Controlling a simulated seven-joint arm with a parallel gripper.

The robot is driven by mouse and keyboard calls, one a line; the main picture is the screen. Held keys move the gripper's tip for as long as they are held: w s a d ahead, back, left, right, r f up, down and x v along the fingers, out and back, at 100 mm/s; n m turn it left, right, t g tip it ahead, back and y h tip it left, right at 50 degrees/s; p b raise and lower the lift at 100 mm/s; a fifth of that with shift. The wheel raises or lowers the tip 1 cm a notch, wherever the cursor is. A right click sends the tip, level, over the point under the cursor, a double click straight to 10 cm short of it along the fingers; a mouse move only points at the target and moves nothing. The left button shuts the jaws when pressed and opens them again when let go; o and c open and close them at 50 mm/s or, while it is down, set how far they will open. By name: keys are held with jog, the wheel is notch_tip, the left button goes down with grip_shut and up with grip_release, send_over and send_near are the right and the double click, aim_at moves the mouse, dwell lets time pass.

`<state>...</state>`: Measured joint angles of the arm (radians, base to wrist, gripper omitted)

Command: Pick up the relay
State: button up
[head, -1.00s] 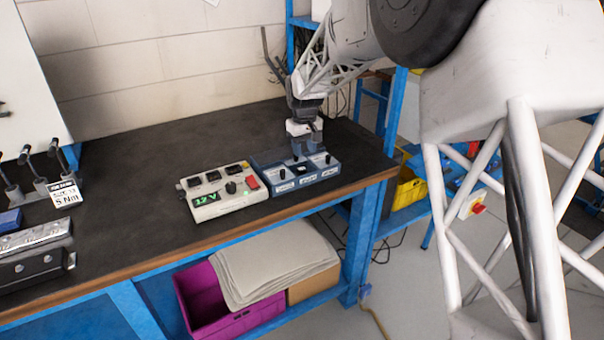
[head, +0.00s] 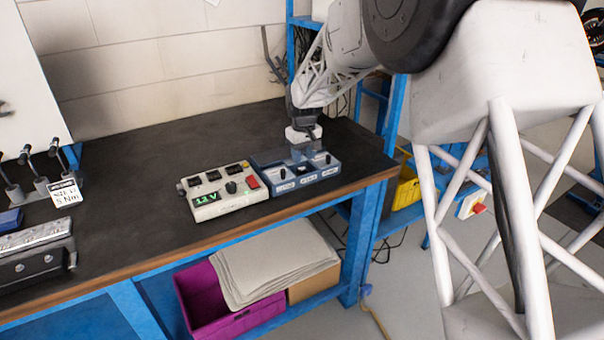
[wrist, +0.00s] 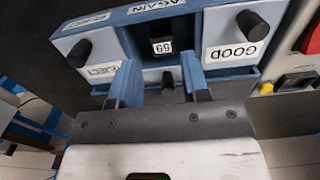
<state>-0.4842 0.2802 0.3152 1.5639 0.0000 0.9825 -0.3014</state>
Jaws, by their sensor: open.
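A small black block with a white "59" label, which looks like the relay (wrist: 162,45), sits in the middle recess of a blue sorting box (wrist: 190,24). In the head view the blue box (head: 309,184) stands on the dark bench beside the grey tester, and my gripper hides its middle. My gripper (head: 304,154) hangs low over the box, pointing down. In the wrist view my gripper (wrist: 161,78) has its two fingers apart, with nothing visibly held between them. The relay shows beyond the gap between the fingertips; whether they touch it I cannot tell.
Black knobs stand by the REJECT label (wrist: 103,69) and the GOOD label (wrist: 235,52). A grey tester (head: 222,193) reading "12 V" stands close to the left of the box. A wall is behind.

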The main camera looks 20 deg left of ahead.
aim_at(304, 170)
jog(key=shift+s+f, duration=0.2)
jog(key=shift+f, duration=2.4)
jog(key=c, duration=0.7)
